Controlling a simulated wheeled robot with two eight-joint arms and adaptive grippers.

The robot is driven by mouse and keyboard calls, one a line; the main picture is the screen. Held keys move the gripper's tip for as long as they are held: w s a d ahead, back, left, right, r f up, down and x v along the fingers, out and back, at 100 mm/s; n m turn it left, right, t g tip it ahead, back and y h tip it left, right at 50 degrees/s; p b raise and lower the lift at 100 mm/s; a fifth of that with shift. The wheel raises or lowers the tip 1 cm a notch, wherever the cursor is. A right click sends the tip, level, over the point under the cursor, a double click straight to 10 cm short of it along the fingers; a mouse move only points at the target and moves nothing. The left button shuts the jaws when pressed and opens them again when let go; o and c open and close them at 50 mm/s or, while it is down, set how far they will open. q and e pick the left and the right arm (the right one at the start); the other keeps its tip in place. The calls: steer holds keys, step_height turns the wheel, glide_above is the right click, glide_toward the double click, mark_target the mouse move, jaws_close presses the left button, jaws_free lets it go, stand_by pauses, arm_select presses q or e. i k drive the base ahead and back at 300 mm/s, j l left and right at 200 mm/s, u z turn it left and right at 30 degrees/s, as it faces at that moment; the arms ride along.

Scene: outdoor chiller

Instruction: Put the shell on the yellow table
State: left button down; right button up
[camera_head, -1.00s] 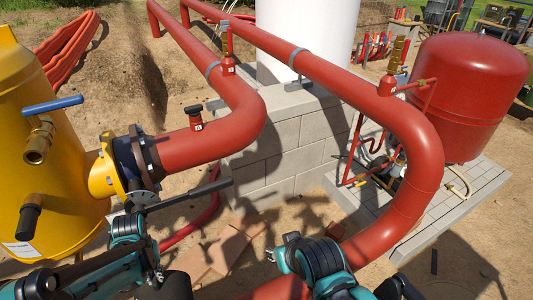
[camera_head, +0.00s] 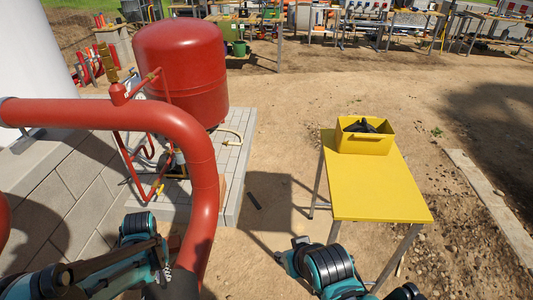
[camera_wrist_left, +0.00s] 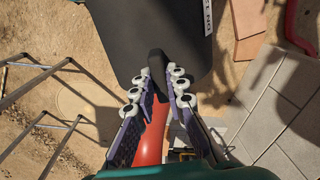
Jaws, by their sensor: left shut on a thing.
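The shell (camera_wrist_left: 145,35) is a dark grey, curved piece with a white label at its edge. It fills the top middle of the left wrist view, and its black handle runs down between my fingers. My left gripper (camera_wrist_left: 158,88) is shut on that handle. In the head view my left arm comes in at the lower left, but the hold on the shell is not clear there. The yellow table (camera_head: 375,190) stands on the right in the head view. My right arm shows at the bottom centre; its gripper cannot be made out.
A yellow bin (camera_head: 362,143) with dark things in it stands at the table's far end; the near top is bare. A thick red pipe (camera_head: 202,185) bends down between my left arm and the table. A red tank (camera_head: 182,70) stands on paving behind. Open dirt surrounds the table.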

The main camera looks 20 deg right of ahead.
mark_target(375, 187)
steer(key=z, duration=0.45)
steer(key=i+z, duration=0.1)
steer(key=z, duration=0.35)
steer(key=j+z, duration=0.1)
steer(key=z, duration=0.3)
steer(key=j+z, duration=0.1)
steer(key=z, duration=0.8)
steer(key=i+j, duration=0.05)
steer(key=j, duration=0.05)
